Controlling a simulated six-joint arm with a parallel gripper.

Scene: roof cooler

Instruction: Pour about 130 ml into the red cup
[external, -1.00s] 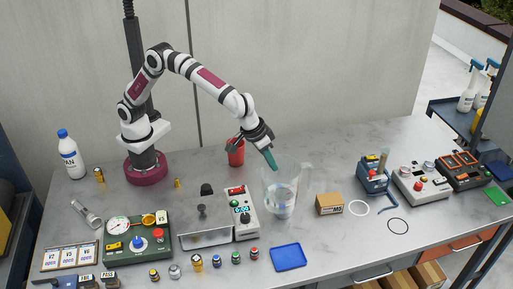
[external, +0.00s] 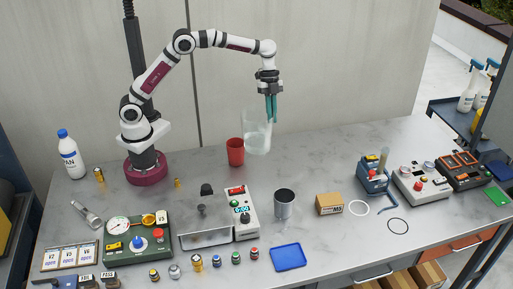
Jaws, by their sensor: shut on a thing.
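The red cup (external: 235,153) stands upright on the bench, behind the control box. My gripper (external: 271,110) points down with its teal fingers shut on the clear jug (external: 256,133), at the jug's right side where the handle is. The jug is in the air, just right of the red cup, and looks roughly upright. Clear liquid shows in its lower part. The inside of the red cup is hard to make out.
A metal cup (external: 284,204) stands in front of the jug. A small cardboard box (external: 329,204) and a blue tray (external: 288,257) are nearby.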

